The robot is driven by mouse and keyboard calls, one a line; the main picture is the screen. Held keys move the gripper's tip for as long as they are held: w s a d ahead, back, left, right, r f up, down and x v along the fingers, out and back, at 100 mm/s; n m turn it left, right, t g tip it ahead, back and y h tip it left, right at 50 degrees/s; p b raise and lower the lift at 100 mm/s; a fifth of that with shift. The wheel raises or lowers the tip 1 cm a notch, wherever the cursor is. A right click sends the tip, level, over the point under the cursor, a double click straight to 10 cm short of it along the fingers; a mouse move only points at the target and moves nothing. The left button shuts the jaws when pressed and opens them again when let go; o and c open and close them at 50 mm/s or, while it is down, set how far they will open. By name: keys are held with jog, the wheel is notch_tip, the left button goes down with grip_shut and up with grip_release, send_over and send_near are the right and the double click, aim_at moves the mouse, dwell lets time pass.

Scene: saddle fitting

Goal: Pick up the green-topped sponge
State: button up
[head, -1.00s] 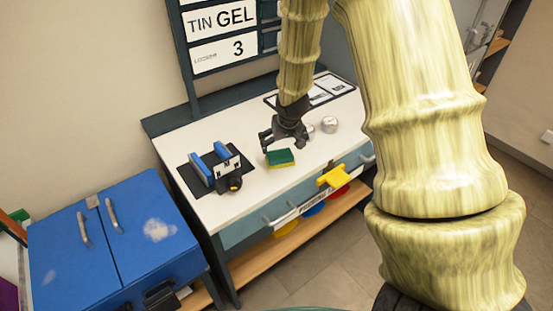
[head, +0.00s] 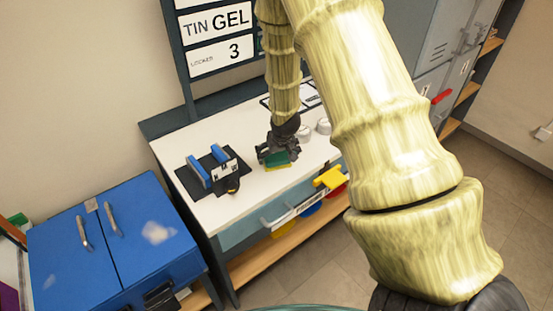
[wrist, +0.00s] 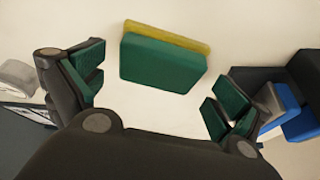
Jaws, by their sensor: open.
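The green-topped sponge (wrist: 160,62) lies on the white worktop, green face up with a yellow edge showing along its far side in the wrist view. In the head view the sponge (head: 277,160) is partly hidden by my gripper (head: 275,148), which is over it. In the wrist view my gripper (wrist: 160,95) is open, with one green-padded finger to the left of the sponge and one to the right. Both fingers are apart from the sponge, which lies toward the top of the picture between them.
A blue-and-black fixture (head: 212,172) stands on the worktop (head: 250,205) to the left. Pale round objects (head: 323,127) sit to the right of my gripper. A yellow piece (head: 329,178) is at the front edge. A blue cabinet (head: 110,245) stands at lower left.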

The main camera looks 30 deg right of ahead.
jog(key=shift+x, duration=1.3)
jog(key=c, duration=0.9)
jog(key=shift+r, duration=0.1)
jog(key=shift+r+b, duration=0.45)
jog(key=shift+r, duration=1.25)
jog(key=s+a+b, duration=0.2)
jog(key=s+a, duration=0.2)
jog(key=s, duration=0.3)
jog(key=s+a+r+b, duration=0.1)
jog(key=s+a+b, duration=0.1)
jog(key=s+a, duration=0.2)
jog(key=s, duration=0.2)
jog(key=shift+s+a+r, duration=0.15)
jog(key=shift+s+r, duration=0.1)
jog(key=shift+s, duration=0.1)
